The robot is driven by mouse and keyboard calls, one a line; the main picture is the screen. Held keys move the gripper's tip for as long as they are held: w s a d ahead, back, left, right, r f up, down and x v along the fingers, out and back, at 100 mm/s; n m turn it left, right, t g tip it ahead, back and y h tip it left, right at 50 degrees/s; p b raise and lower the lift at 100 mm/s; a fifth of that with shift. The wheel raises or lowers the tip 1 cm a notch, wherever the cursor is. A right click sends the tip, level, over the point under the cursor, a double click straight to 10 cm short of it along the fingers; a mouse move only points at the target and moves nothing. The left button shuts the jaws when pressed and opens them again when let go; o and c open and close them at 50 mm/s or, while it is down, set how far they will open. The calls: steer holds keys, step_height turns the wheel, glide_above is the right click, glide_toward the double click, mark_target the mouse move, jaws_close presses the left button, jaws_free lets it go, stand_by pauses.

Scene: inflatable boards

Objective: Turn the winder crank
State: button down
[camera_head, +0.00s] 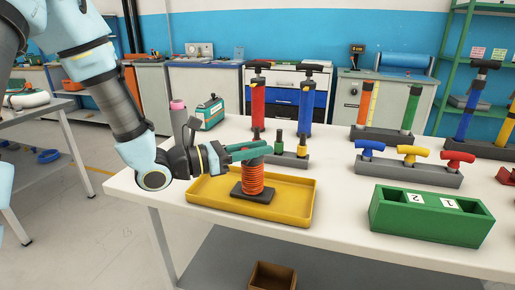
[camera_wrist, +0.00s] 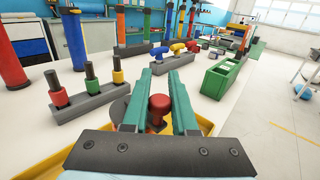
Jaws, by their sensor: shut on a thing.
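The winder (camera_head: 253,177) is an upright spool wrapped in orange-red line on a dark base, standing in the yellow tray (camera_head: 283,217). My gripper (camera_head: 262,148) reaches in from the left, level, at the top of the spool. Its green fingers hide most of the crank in the head view. In the wrist view, the red crank knob (camera_wrist: 158,104) sits between my green fingers (camera_wrist: 160,75), which are shut on it. A grey round part of the winder shows just below and left of the knob. The crank arm itself is mostly hidden.
Red and blue pumps (camera_head: 305,103) stand farther back. A grey rack with coloured T-handles (camera_head: 415,170) and a green box (camera_head: 430,215) are to the right. Bare white table lies between.

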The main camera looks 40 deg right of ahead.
steer(key=shift+w+a+r+m+g, duration=0.1)
steer(key=shift+m+g, duration=0.3)
steer(key=shift+g, duration=0.2)
steer(key=m+g+y+p, duration=0.2)
steer(key=g, duration=0.1)
steer(key=shift+w+a+m+g, duration=0.2)
steer(key=shift+a+m+g, duration=0.1)
steer(key=m+g+y, duration=0.1)
steer(key=m+g+y+p, duration=0.1)
steer(key=g+y, duration=0.1)
steer(key=m+g+y+p, duration=0.1)
steer(key=shift+w+a+m, duration=0.25)
steer(key=shift+a+m, duration=0.1)
steer(key=shift+m, duration=0.05)
steer(key=m+g+y, duration=0.1)
steer(key=y, duration=0.1)
steer(key=m+g+y+p, duration=0.1)
steer(key=y, duration=0.1)
steer(key=shift+w+a+m+g, duration=0.15)
steer(key=shift+w+m+g, duration=0.15)
steer(key=shift+m, duration=0.1)
steer(key=m+y, duration=0.1)
steer(key=y, duration=0.1)
steer(key=m+g+y, duration=0.1)
steer(key=y, duration=0.1)
steer(key=m+y, duration=0.1)
steer(key=shift+w+a+m+g+y, duration=0.25)
steer(key=shift+w+m+g+y, duration=0.05)
steer(key=shift+w+m+y, duration=0.1)
